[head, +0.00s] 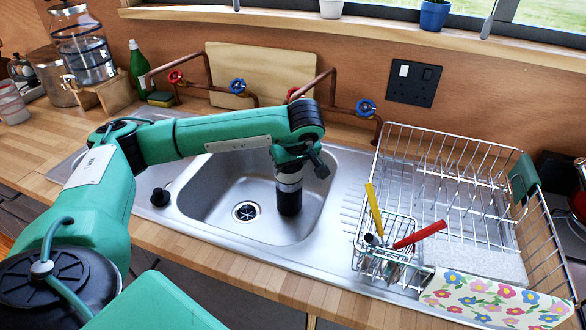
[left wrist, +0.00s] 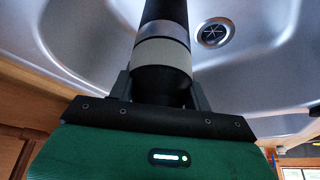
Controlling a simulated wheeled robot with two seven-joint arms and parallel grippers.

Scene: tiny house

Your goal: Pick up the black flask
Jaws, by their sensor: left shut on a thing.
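The black flask (head: 289,196) is upright in the steel sink basin (head: 215,190), right of the drain, with a light band near its upper part. My left arm comes in from the left and reaches over the basin. My left gripper (head: 290,160) points down and is shut on the flask's upper part. In the left wrist view the flask (left wrist: 163,72) runs away from between the two fingers (left wrist: 160,88), with grey and white bands across it. Whether its base touches the basin floor I cannot tell. My right gripper is not in view.
A wire dish rack (head: 450,150) stands right of the sink, with a cutlery basket (head: 385,250) holding a yellow and a red handle. Copper pipes with blue taps (head: 237,86) and a cutting board (head: 265,75) are behind. The basin's left part is clear.

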